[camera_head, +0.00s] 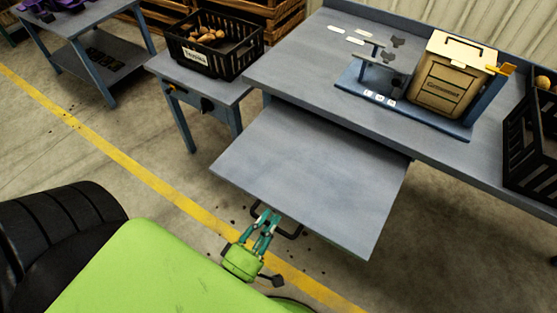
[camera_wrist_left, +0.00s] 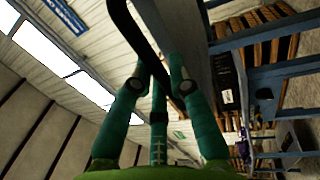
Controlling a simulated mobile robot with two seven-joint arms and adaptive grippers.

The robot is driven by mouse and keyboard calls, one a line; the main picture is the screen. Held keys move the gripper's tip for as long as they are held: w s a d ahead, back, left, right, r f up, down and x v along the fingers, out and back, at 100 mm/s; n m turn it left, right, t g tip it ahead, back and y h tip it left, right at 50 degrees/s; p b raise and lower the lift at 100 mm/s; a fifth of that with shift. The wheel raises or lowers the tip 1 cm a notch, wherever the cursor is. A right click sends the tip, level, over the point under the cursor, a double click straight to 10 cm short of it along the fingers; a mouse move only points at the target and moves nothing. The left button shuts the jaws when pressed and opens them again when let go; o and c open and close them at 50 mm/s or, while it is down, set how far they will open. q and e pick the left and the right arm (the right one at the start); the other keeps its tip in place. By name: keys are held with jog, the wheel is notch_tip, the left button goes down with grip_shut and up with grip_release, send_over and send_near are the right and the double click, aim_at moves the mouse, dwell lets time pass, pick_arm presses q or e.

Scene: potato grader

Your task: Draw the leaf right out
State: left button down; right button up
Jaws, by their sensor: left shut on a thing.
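The leaf (camera_head: 312,178) is a flat grey-blue board. It sticks out from under the front of the grey-blue workbench (camera_head: 300,62), and its back edge is hidden beneath the bench top. A dark bar handle (camera_head: 291,235) sits at its near edge. My left gripper (camera_head: 266,216) is shut on the handle, near its left end. In the left wrist view the dark handle (camera_wrist_left: 140,28) runs between the teal fingers of my left gripper (camera_wrist_left: 160,82). My right gripper is not in view.
A side table (camera_head: 205,84) with a black crate (camera_head: 222,66) stands left of the bench. A beige box (camera_head: 447,80) on a blue base stands on the bench, and another black crate (camera_head: 535,140) is at the right. Floor with a yellow line lies open in front of the leaf.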

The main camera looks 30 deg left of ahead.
pick_arm(q)
jog(key=shift+s+f, duration=0.1)
jog(key=shift+s, duration=0.2)
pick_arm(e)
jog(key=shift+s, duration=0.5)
pick_arm(q)
jog(key=c, duration=1.5)
grip_release()
jog(key=o, duration=0.4)
jog(key=shift+s, duration=0.15)
jog(key=shift+c, duration=0.2)
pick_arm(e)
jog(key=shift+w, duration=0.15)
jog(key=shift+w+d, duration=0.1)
pick_arm(q)
jog(key=s+f, duration=0.2)
jog(key=s, duration=1)
jog(key=shift+a, duration=0.2)
